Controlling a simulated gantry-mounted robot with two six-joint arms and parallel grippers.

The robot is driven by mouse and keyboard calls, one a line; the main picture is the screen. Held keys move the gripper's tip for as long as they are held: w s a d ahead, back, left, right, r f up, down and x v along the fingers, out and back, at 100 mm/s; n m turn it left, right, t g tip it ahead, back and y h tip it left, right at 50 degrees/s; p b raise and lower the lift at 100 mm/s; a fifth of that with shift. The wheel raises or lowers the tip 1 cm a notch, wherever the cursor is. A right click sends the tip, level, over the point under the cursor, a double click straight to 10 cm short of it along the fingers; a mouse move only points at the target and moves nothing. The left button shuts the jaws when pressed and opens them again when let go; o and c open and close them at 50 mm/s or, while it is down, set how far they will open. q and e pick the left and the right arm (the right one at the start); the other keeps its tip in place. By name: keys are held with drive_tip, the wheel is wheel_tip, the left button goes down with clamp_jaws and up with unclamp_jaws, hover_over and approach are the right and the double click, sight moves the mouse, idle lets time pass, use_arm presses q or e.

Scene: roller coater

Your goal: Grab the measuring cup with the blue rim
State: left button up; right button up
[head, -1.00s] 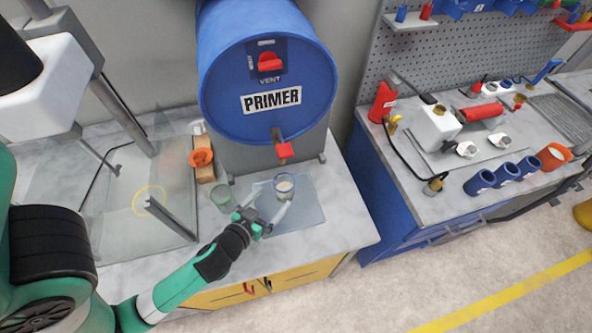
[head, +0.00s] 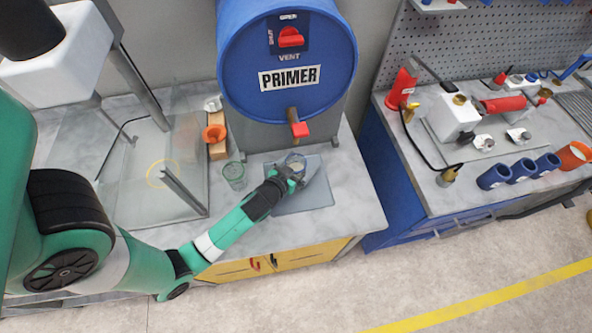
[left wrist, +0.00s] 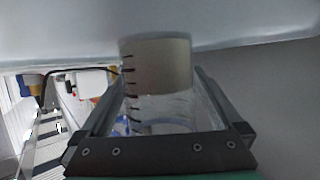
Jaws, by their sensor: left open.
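The measuring cup with the blue rim (head: 296,158) stands on a grey mat (head: 318,198) under the primer drum's tap, partly hidden by my gripper. My left gripper (head: 301,172) is right at the cup and open. In the left wrist view the clear cup (left wrist: 158,68), with dark graduation marks and pale contents, lies between the two spread fingers of the gripper (left wrist: 160,88). I cannot tell whether either finger touches it. A second cup, with a greenish tint (head: 234,176), stands to the left. My right gripper is not in view.
The blue primer drum (head: 240,60) with its red-handled tap (head: 299,128) hangs over the mat. A glass-walled case (head: 120,190) and an orange funnel-like part (head: 215,133) are left. A second bench (head: 470,190) with tools and blue cups is right.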

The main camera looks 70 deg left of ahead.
sight(301, 158)
use_arm(q)
clamp_jaws()
idle(0.5)
drive_tip(key=shift+r, duration=0.1)
drive_tip(key=shift+r, duration=0.25)
wheel_tip(301, 158, up, 3)
drive_tip(key=shift+f+p, duration=0.1)
drive_tip(key=shift+p, duration=0.7)
drive_tip(key=s+d+r, duration=0.1)
drive_tip(key=r, duration=0.1)
drive_tip(key=s+d+r+p, duration=0.1)
drive_tip(key=s+r, duration=0.1)
drive_tip(key=s+d+r+p, duration=0.1)
drive_tip(key=r, duration=0.1)
drive_tip(key=shift+s+d+r, duration=0.15)
drive_tip(key=shift+d+r, duration=0.05)
drive_tip(key=shift+d, duration=0.1)
drive_tip(key=v, duration=0.9)
drive_tip(key=shift+f+b, duration=0.15)
drive_tip(key=shift+b, duration=0.15)
